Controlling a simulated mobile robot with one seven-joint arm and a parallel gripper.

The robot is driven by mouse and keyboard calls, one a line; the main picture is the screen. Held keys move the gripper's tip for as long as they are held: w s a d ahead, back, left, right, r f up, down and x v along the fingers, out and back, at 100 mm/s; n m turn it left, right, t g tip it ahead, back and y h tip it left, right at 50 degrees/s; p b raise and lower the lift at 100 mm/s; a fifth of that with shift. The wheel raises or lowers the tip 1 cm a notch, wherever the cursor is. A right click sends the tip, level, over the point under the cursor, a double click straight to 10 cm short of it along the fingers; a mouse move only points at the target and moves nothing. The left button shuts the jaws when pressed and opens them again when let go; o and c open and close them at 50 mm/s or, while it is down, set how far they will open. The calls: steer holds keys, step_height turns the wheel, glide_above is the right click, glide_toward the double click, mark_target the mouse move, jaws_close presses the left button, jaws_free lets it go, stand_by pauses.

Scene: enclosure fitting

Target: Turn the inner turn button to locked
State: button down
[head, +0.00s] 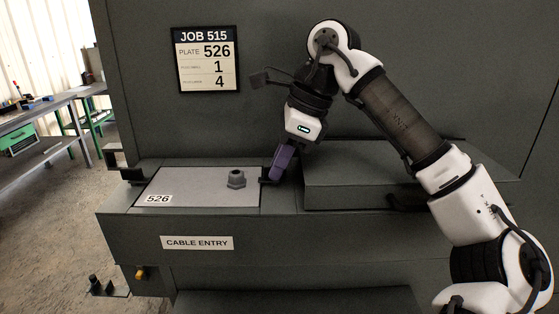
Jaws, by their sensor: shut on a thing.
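A light grey plate marked 526 (195,190) lies flat on the dark ledge, with a grey hex cable gland (236,179) standing on its right half. A small black turn button (264,180) sits at the plate's right edge, towards the middle of the enclosure; I take it as the inner one. My gripper (273,177), with purple fingers, points down and is shut on this button. The fingers hide most of it, so I cannot tell its angle. Another black turn button (132,175) sits at the plate's left edge.
A raised dark box (365,177) stands close to the right of my gripper. A JOB 515 sign (206,59) hangs on the wall behind. A CABLE ENTRY label (197,243) is on the ledge front. Workbenches (45,108) stand far left; the space above the plate is clear.

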steer(key=shift+r, duration=0.1)
stand_by(0.3)
steer(key=c, duration=1.5)
jaws_free()
steer(key=v, duration=1.3)
steer(key=shift+d+r, duration=0.1)
steer(key=shift+r, duration=0.25)
